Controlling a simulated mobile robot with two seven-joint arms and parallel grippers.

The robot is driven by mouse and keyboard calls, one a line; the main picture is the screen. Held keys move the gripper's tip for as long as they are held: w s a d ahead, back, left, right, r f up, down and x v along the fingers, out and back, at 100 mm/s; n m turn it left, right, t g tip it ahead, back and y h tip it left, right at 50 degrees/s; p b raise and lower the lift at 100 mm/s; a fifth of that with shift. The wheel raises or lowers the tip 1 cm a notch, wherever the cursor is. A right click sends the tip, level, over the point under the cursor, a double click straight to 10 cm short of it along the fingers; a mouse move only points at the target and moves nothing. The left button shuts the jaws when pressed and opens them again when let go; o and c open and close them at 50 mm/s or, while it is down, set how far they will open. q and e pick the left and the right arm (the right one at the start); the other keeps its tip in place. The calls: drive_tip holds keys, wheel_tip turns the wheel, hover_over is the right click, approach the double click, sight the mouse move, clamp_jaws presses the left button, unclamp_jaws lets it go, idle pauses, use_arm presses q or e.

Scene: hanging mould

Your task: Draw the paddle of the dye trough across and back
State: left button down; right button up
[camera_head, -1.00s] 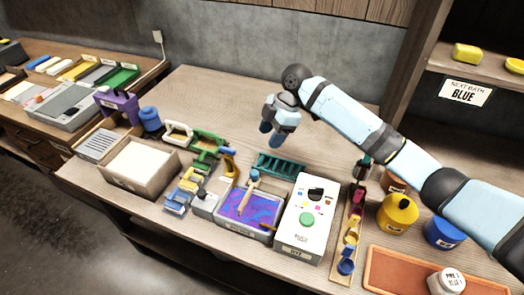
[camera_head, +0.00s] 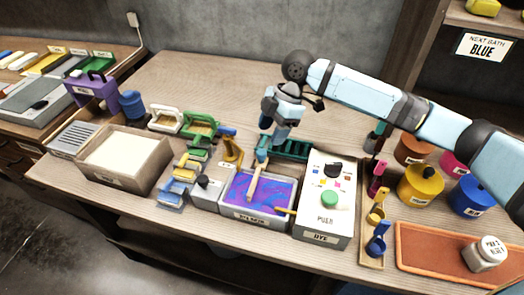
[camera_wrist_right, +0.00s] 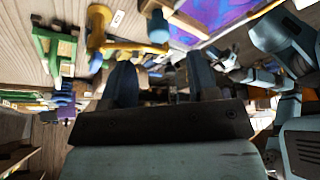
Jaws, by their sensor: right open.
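The dye trough (camera_head: 226,206) is a pale tray of swirled purple and blue dye at the front middle of the bench. Its dye also shows at the top of the right wrist view (camera_wrist_right: 212,18). The paddle (camera_head: 255,180) is a wooden stick lying across the dye, its blue end at the trough's back edge. That blue end shows in the right wrist view (camera_wrist_right: 158,27). My right gripper (camera_head: 272,145) points down just behind and above the blue end. Its fingers (camera_wrist_right: 162,80) are apart with nothing clearly between them. My left gripper is out of view.
A white DYE box with a green button (camera_head: 329,199) stands right of the trough. A green rack (camera_head: 295,149) lies behind. A pale-filled wooden box (camera_head: 125,158) stands farther left. The back of the bench is clear.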

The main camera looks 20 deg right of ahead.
sight(262, 151)
drive_tip(key=x, duration=0.7)
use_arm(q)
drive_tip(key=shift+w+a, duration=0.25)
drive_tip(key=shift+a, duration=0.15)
